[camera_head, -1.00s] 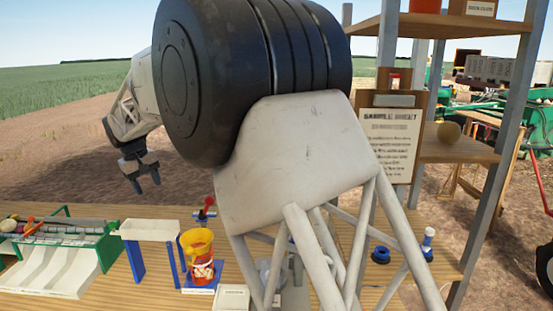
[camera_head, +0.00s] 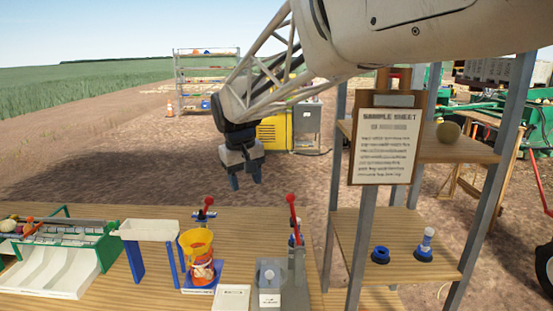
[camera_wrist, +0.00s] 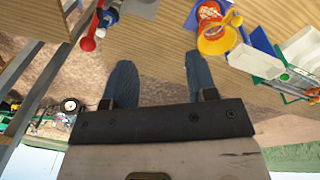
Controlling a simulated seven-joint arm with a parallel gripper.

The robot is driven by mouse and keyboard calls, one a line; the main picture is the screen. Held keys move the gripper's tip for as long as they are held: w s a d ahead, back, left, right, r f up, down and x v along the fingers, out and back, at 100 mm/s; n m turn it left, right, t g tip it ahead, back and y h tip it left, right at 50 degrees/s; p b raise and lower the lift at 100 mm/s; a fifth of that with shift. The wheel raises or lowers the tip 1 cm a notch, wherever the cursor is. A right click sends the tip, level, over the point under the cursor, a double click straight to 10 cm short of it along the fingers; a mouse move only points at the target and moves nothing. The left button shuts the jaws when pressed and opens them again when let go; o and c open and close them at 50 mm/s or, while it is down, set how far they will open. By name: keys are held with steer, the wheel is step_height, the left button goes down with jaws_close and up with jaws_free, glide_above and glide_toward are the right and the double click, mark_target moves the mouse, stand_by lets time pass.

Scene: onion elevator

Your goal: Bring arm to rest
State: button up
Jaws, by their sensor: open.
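My gripper (camera_head: 246,182) hangs in the air in the head view, past the far edge of the wooden table (camera_head: 110,292), with its fingers pointing down. Its two blue fingers (camera_wrist: 160,72) show apart in the wrist view, with nothing between them. My arm reaches in from the upper right and its forearm slopes down to the gripper. The gripper touches nothing.
On the table are a green-framed sorter (camera_head: 60,248), a white tray on blue legs (camera_head: 150,231), a yellow funnel (camera_head: 196,242) over an orange net bag (camera_head: 203,270) and a red-handled lever press (camera_head: 294,240). A shelf (camera_head: 400,225) with a sample sheet (camera_head: 386,146) stands at right.

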steer(key=s+d+f+m, duration=0.2)
steer(key=s+d+m, duration=0.1)
steer(key=s+d, duration=1.35)
steer(key=s+d+f+m, duration=0.1)
steer(key=s+d+f, duration=0.2)
steer(key=s, duration=0.2)
steer(key=s+d+f+m, duration=0.1)
steer(key=s+d+f, duration=0.1)
steer(key=s, duration=0.4)
steer(key=s+d+f+t, duration=0.1)
steer(key=s+d+f, duration=0.2)
steer(key=s+d, duration=0.1)
steer(key=shift+s+d+f+m+y, duration=0.3)
steer(key=shift+s+d+m, duration=0.1)
steer(key=shift+s, duration=0.5)
steer(key=shift+o, duration=0.3)
